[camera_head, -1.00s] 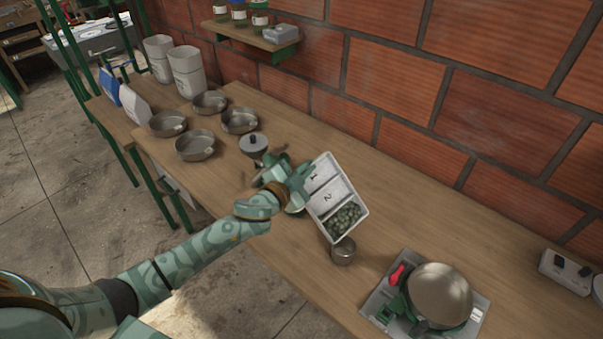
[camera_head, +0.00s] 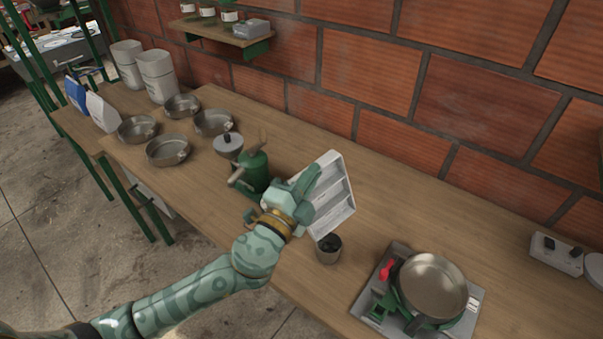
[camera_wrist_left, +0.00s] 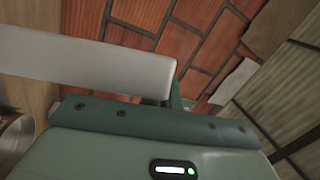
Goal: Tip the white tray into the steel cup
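The white tray (camera_head: 341,217) is held tilted steeply, its lower end just above the steel cup (camera_head: 328,254). Its visible compartments look empty. The cup stands upright on the bench, with dark contents showing at its mouth. My left gripper (camera_head: 303,197) is shut on the tray's left side. In the left wrist view, the tray's white wall (camera_wrist_left: 90,65) lies along my gripper finger (camera_wrist_left: 150,115). My right gripper is in neither view.
A scale (camera_head: 470,309) with a round steel pan (camera_head: 433,285) stands right of the cup. A green grinder (camera_head: 254,170) stands behind my left gripper. Several steel bowls (camera_head: 167,150) sit at the far left.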

